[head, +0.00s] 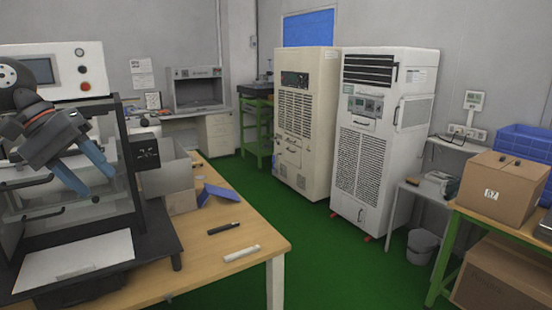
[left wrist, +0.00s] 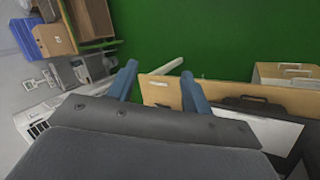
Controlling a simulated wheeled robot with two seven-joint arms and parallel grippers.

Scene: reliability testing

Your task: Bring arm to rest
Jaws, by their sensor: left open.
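My left gripper (head: 86,176) comes in from the left in the head view, a dark grey body with two blue fingers. It is in front of the black-framed test machine (head: 152,222), above the white sheet (head: 76,262) on its base plate. In the left wrist view the two blue fingers of the gripper (left wrist: 160,85) stand apart with nothing between them. The gripper is open and empty. My right gripper is not in view.
A wooden table (head: 215,262) carries a black marker (head: 223,228), a white marker (head: 241,253) and a grey box (head: 166,178). Two tall cabinets (head: 305,120) (head: 381,150) stand behind. A cardboard box (head: 502,188) is at right. Green floor (head: 320,260) is clear between.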

